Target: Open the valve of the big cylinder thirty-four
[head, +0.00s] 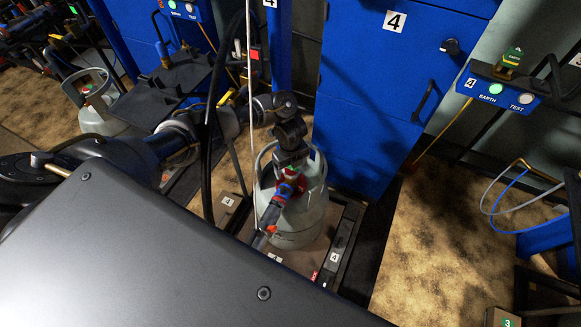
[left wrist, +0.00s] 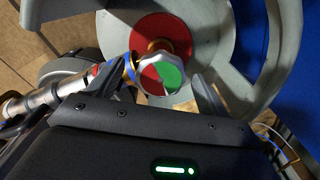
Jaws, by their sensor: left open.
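The big grey cylinder (head: 300,218) stands upright on the scale platform (head: 341,243) in the middle of the head view. Its valve knob (left wrist: 162,72), with red and green sectors and a pale scalloped rim, shows in the left wrist view above the red top (left wrist: 167,32). My left gripper (head: 291,166) is over the cylinder's top, inside the collar, and partly hides the valve in the head view. In the left wrist view its open fingers (left wrist: 162,84) lie on either side of the knob; contact cannot be told. My right gripper is not in view.
A filling hose coupling (head: 277,207) meets the valve from the front left. The collar (left wrist: 275,60) curves round the valve. A blue cabinet (head: 375,95) marked 4 stands behind. Another grey cylinder (head: 100,117) is at the left. Brown floor (head: 425,240) is clear to the right.

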